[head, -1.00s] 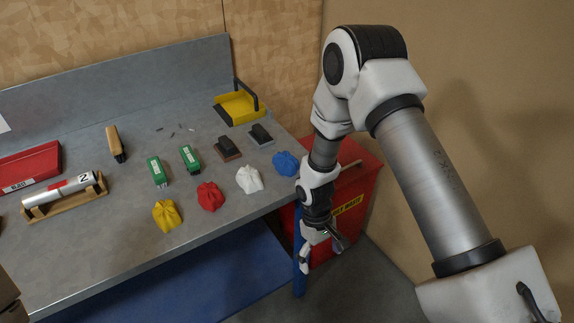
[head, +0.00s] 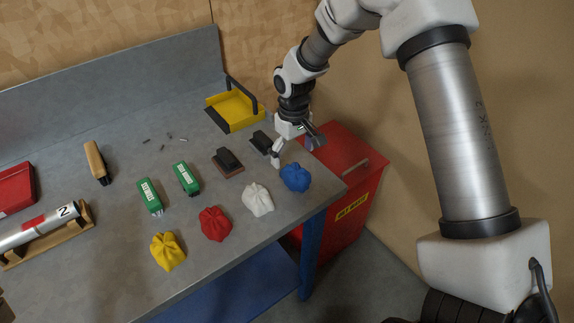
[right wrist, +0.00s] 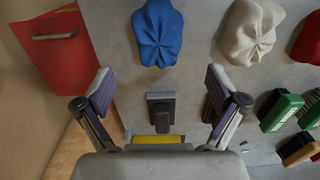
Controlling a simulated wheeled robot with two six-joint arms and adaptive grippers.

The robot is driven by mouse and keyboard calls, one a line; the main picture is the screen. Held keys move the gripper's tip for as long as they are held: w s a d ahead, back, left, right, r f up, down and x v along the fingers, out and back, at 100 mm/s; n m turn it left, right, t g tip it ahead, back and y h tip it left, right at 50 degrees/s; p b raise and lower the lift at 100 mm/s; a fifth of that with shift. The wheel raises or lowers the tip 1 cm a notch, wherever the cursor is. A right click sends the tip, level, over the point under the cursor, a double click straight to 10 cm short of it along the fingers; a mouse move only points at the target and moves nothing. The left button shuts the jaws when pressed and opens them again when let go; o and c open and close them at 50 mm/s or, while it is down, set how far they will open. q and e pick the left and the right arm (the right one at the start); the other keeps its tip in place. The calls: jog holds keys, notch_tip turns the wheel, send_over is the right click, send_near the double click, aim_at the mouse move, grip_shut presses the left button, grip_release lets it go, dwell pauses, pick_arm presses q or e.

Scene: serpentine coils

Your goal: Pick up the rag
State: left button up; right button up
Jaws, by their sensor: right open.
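Four crumpled rags lie in a row on the bench: a yellow rag (head: 168,251), a red rag (head: 215,223), a white rag (head: 257,199) and a blue rag (head: 295,177). My right gripper (head: 297,150) is open and empty, above the bench's right side just behind the blue rag. In the right wrist view the blue rag (right wrist: 158,32) lies beyond the open fingers (right wrist: 160,85), centred between them and apart from them. The white rag (right wrist: 249,33) is to its right, and the red rag is partly cut off. My left gripper is not in view.
A grey block (head: 262,142) and a brown block (head: 228,161) sit behind the rags, near green brushes (head: 149,197). A yellow dustpan (head: 232,110) is at the back. A red waste bin (head: 345,200) stands beside the bench's right edge.

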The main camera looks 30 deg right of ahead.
aim_at(296, 169)
jog(key=s+f+p, duration=0.2)
jog(key=f, duration=0.2)
jog(key=w+f, duration=0.1)
jog(key=f, duration=0.1)
jog(key=shift+d+f, duration=0.15)
jog(key=shift+s, duration=0.2)
jog(key=c, duration=0.3)
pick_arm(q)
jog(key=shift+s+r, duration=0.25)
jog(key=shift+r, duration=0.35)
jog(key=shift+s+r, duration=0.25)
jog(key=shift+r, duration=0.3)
pick_arm(e)
jog(key=shift+r, duration=0.2)
jog(key=c, duration=1)
jog(key=shift+o, duration=0.2)
jog(key=shift+s, duration=0.1)
